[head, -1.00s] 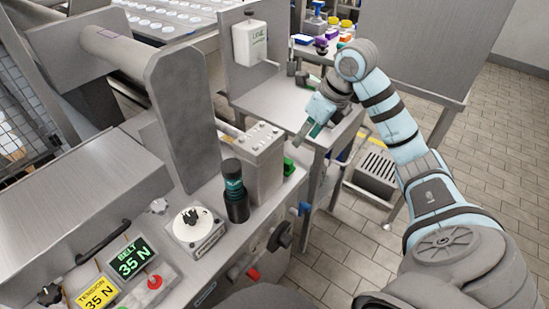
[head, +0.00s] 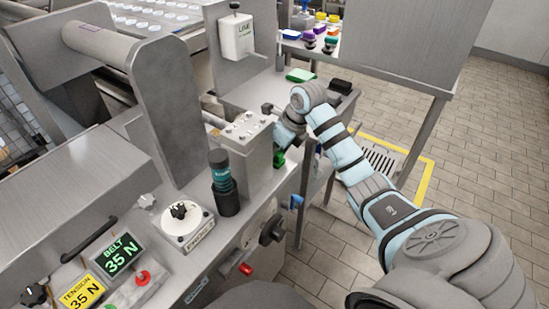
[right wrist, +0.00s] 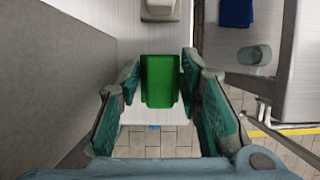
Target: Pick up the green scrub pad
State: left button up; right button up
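A dark green block-like pad (head: 279,158) is at the right side of the steel block, by the machine's edge in the head view. In the right wrist view the green pad (right wrist: 160,82) is straight ahead, framed between the two fingertips. My right gripper (right wrist: 160,85) is open, with a finger on each side of the pad and a small gap showing at each side. In the head view my right gripper is largely hidden behind the steel block and its own arm. My left gripper is in neither view.
The steel block (head: 245,150) and a dark teal-banded cylinder (head: 223,185) stand left of my right gripper. A flatter, lighter green item (head: 300,75) and a black item (head: 341,86) lie on the bench behind. Tiled floor (head: 400,120) is open at right.

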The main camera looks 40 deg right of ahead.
jog(key=c, duration=0.4)
notch_tip(320, 180, up, 20)
jog(key=p, duration=1.1)
jog(key=shift+p, duration=0.35)
